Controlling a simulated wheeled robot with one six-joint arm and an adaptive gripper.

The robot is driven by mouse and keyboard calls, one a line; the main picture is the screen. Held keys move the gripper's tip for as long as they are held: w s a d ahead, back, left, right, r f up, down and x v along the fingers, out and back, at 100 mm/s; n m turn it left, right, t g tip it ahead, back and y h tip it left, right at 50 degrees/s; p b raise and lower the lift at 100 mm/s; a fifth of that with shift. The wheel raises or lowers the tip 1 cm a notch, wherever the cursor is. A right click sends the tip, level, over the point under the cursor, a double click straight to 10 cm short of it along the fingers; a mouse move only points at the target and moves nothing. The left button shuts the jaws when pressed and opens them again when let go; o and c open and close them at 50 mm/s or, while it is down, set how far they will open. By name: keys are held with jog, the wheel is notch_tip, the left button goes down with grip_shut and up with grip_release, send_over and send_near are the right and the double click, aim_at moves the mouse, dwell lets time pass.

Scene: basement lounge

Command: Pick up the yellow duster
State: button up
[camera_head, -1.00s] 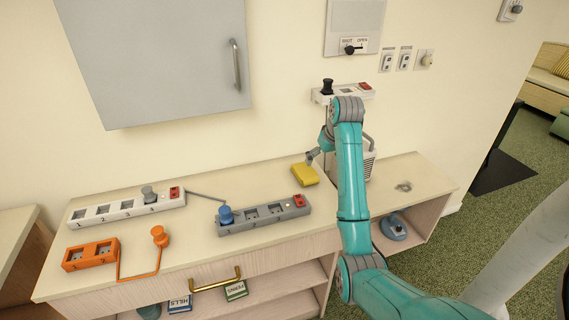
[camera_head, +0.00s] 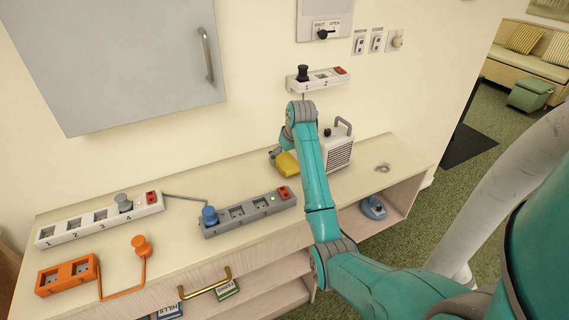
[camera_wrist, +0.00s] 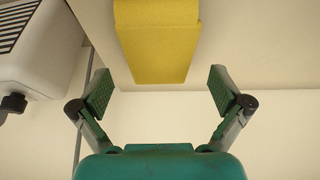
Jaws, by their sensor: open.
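The yellow duster (camera_head: 288,165) lies on the cabinet top, left of the white heater, with part of it hidden by my arm. In the wrist view the duster (camera_wrist: 158,42) is a yellow block at the top middle, just beyond the fingertips. My gripper (camera_wrist: 160,90) is open and empty, with its green-padded fingers spread wider than the duster. In the head view my gripper (camera_head: 276,154) is at the back left of the duster, partly hidden; whether it touches the duster cannot be told.
A white heater (camera_head: 338,152) stands right of the duster. A grey power strip (camera_head: 248,211) with a blue plug, a white strip (camera_head: 98,219) and an orange strip (camera_head: 68,276) lie on the countertop (camera_head: 180,237). Another strip (camera_head: 318,81) is on the wall above.

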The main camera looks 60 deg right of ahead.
aim_at(285, 159)
jog(key=shift+x, duration=1.45)
jog(key=shift+f, duration=0.25)
jog(key=shift+c, duration=0.3)
jog(key=c, duration=1.2)
